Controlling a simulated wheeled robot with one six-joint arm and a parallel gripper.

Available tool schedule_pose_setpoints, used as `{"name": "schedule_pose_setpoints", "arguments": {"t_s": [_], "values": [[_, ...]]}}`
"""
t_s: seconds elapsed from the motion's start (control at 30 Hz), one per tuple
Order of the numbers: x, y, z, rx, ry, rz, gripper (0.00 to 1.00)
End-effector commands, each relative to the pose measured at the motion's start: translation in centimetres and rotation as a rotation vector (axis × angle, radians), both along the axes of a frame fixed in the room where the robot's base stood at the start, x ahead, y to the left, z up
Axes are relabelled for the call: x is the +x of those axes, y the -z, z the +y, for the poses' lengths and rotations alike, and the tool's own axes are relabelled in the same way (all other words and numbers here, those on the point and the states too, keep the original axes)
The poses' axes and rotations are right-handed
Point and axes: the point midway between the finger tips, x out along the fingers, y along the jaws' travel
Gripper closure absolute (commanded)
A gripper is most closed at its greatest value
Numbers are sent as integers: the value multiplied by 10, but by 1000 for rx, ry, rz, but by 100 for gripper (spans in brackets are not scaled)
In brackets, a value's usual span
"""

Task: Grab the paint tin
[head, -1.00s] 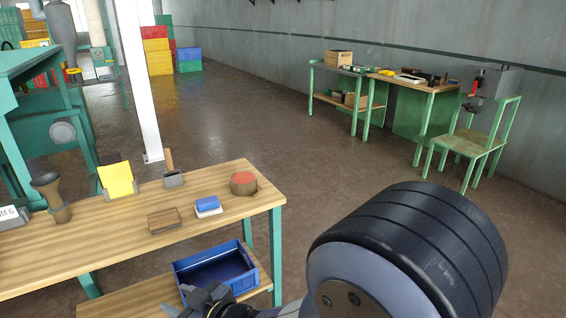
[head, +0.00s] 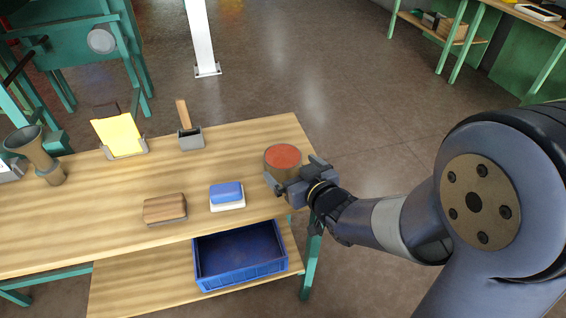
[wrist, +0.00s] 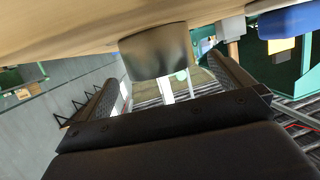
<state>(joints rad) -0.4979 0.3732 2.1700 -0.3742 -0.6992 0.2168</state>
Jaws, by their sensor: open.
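The paint tin (head: 283,158) is a short, round, brownish-grey tin with a red top. It stands upright near the right end of the wooden workbench (head: 120,190). My gripper (head: 298,172) is open at the tin's near right side, with one finger towards each side of it. In the wrist view, which is turned over, the tin (wrist: 156,52) appears ahead, between the two spread fingers (wrist: 164,72). The jaws are not closed on it. I cannot tell whether a finger touches it.
A blue block on a white base (head: 227,195) and a brown block (head: 164,209) lie left of the tin. A grey holder with a wooden handle (head: 190,139), a yellow card (head: 119,135) and a brown cup (head: 34,152) stand further left. A blue crate (head: 240,281) sits on the lower shelf.

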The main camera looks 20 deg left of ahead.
Motion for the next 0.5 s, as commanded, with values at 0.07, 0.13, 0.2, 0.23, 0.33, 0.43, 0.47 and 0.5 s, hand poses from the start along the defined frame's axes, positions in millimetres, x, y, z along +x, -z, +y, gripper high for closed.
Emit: {"name": "schedule_pose_setpoints", "arguments": {"t_s": [0.07,0.13,0.2,0.23,0.33,0.43,0.47,0.5], "values": [[4,2,4,-1,0,1,0],[6,3,6,0,0,0,0],[10,4,9,-1,0,1,0],[12,5,11,-1,0,1,0],[22,9,19,-2,-1,2,0],[32,13,28,-1,0,2,0],[35,13,30,-1,0,2,0],[38,15,33,-1,0,3,0]]}}
